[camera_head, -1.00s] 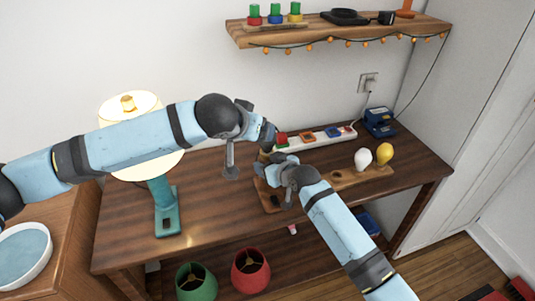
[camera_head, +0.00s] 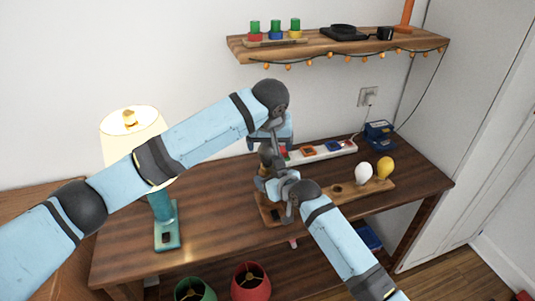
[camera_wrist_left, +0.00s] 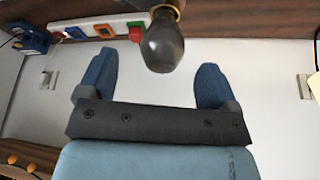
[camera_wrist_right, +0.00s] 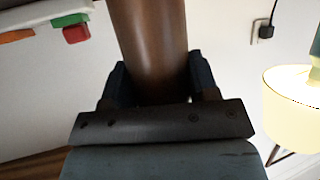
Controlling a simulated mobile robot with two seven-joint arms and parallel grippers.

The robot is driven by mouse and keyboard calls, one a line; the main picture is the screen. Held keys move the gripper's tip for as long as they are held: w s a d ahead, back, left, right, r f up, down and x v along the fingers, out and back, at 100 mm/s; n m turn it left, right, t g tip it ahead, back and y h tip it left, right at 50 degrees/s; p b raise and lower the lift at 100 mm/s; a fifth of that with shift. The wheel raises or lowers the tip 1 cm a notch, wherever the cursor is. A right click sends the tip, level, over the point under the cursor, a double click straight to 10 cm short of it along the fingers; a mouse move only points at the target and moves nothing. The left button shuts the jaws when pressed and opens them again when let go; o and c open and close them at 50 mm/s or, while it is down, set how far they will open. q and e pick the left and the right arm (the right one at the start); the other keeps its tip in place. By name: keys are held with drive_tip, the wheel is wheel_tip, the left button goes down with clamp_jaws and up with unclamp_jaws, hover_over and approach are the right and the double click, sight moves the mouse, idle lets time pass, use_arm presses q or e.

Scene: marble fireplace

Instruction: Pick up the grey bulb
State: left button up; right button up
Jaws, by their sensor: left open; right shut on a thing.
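The grey bulb (camera_wrist_left: 163,45) is dark and glassy, seated in a brass-coloured socket at the top of the left wrist view. My left gripper (camera_wrist_left: 153,75) is open, with a finger to each side of the bulb in that picture; I see no contact. In the head view my left gripper (camera_head: 268,142) is above the lamp's wooden base (camera_head: 273,214), and the bulb is largely hidden there. My right gripper (camera_head: 268,185) is lower and shut on the brown lamp stem (camera_wrist_right: 150,40), which passes between its fingers in the right wrist view.
A lit lamp (camera_head: 132,135) stands at the left of the table (camera_head: 215,225). A white power strip (camera_head: 318,152) lies behind my grippers. A white bulb (camera_head: 363,173) and a yellow bulb (camera_head: 385,168) stand in a wooden holder (camera_head: 350,191) at the right. A shelf (camera_head: 330,45) hangs above.

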sight(267, 147)
use_arm(q)
drive_tip(key=shift+a+x, duration=0.15)
drive_tip(key=shift+x, duration=1.25)
drive_tip(key=shift+a+x, duration=0.15)
drive_tip(key=shift+x, duration=1.2)
drive_tip(key=shift+w+r, duration=0.1)
drive_tip(key=shift+w, duration=0.05)
drive_tip(key=c, duration=1)
wheel_tip(267, 147, up, 10)
use_arm(e)
drive_tip(key=o, duration=1.3)
drive_tip(key=shift+o, duration=0.2)
